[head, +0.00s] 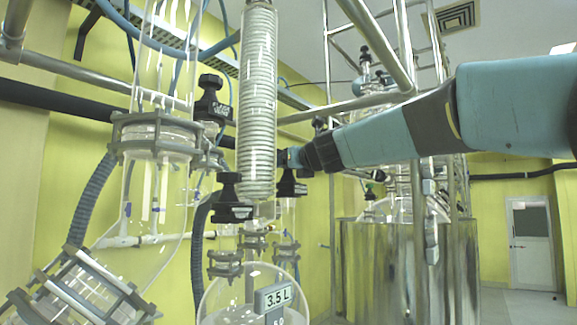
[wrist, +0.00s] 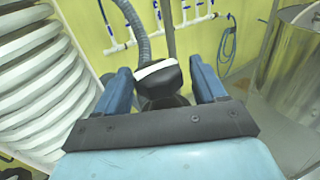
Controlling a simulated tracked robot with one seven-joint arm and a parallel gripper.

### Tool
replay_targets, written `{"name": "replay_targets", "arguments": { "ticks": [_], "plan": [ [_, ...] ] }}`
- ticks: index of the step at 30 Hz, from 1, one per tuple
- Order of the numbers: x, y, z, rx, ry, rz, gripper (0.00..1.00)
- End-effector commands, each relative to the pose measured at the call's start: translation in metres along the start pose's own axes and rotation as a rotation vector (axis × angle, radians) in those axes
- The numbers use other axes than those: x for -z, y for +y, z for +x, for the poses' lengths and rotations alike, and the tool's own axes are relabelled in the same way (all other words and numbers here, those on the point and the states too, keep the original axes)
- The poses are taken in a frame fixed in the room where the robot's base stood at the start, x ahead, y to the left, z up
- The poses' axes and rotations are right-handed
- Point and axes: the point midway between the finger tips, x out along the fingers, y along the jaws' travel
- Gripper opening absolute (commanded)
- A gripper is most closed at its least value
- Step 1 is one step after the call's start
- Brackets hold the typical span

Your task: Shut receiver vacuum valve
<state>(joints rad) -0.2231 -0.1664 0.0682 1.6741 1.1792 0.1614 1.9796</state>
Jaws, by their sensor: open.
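My gripper (head: 290,157) reaches in from the right in the head view, its tip partly hidden behind the ribbed glass coil column. In the wrist view my gripper (wrist: 161,68) is open, with one blue finger on each side of a black valve knob (wrist: 158,86) with a white band across its top. The fingers look apart from the knob. In the head view a black valve handle (head: 291,188) shows just below my gripper tip; it appears to be the same one. I cannot read its label, so I cannot confirm it is the receiver vacuum valve.
The ribbed coil column (head: 258,100) stands close left of my gripper. Other black valves are at upper left (head: 212,98) and lower left (head: 232,198). A round glass flask (head: 235,295) hangs below. A steel vessel (head: 405,270) stands to the right.

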Motion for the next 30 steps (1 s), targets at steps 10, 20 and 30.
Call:
{"name": "replay_targets", "arguments": {
  "ticks": [10,20,30],
  "plan": [
    [-0.001,0.0,-0.035,0.001,-0.002,0.0,0.7],
    [0.0,0.0,-0.065,0.001,-0.001,0.0,0.7],
    [0.0,0.001,-0.07,0.0,0.0,0.0,0.7]
  ]
}}
